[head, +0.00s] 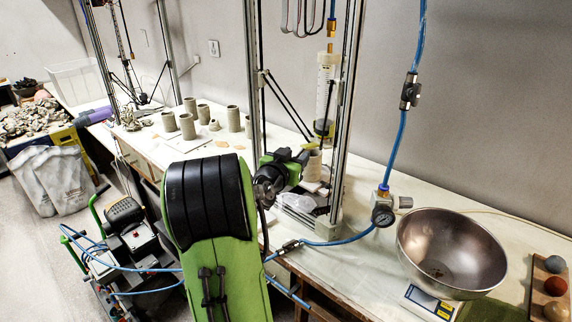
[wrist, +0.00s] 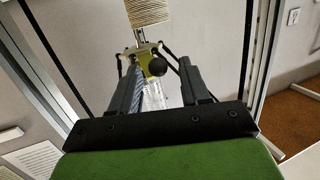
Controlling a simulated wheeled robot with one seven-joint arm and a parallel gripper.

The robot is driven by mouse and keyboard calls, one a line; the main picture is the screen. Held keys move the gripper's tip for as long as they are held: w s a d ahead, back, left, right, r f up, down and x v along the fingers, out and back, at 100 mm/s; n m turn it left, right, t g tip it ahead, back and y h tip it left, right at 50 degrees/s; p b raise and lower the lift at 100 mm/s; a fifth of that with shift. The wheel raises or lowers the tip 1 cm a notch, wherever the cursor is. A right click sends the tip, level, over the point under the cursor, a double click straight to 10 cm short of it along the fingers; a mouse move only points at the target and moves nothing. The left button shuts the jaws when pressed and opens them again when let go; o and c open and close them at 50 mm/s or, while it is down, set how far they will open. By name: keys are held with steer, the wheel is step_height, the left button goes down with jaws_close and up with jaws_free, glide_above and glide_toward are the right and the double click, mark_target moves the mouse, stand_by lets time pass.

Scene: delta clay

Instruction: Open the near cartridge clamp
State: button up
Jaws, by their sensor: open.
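The near clay printer holds a clear cartridge (head: 326,85) upright between its posts, with its lower end above a grey clay pot (head: 313,166). In the wrist view, a yellow-green clamp part (wrist: 142,59) with a dark round knob (wrist: 157,67) shows between my fingers. The clear cartridge (wrist: 155,97) shows beyond them, and a ribbed clay piece (wrist: 148,12) is at the top. My gripper (head: 302,157) is inside the printer frame beside the pot. Its jaws (wrist: 160,74) are open on either side of the knob; contact cannot be told. The clamp is not clear in the head view.
Printer posts (head: 252,75) and thin dark rods stand close around my gripper. A blue air hose with a regulator (head: 382,214) runs on the right. A steel bowl (head: 450,250) sits on a scale, front right. Several clay cups (head: 187,126) stand on the table behind.

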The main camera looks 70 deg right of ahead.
steer(key=w+a+r+b, duration=0.1)
steer(key=a+r+b, duration=0.1)
steer(key=a, duration=1.2)
steer(key=shift+w+a, duration=0.3)
steer(key=w+a+f+n+t+y+p, duration=0.2)
steer(key=w+a+n+t+y, duration=0.25)
steer(key=a, duration=0.45)
steer(key=w+a+f+n+t+y+p, duration=0.1)
steer(key=w+a+n+t+y+p, duration=0.25)
steer(key=a, duration=0.55)
steer(key=s+a+n+y, duration=0.2)
steer(key=a+n+y, duration=0.2)
steer(key=a, duration=0.5)
steer(key=s+a+n+y, duration=0.1)
steer(key=a+n+y, duration=0.3)
steer(key=a+n, duration=0.3)
steer(key=shift+s+a+r+n+g+p, duration=0.3)
steer(key=shift+s+a+p, duration=0.1)
steer(key=shift+a, duration=0.75)
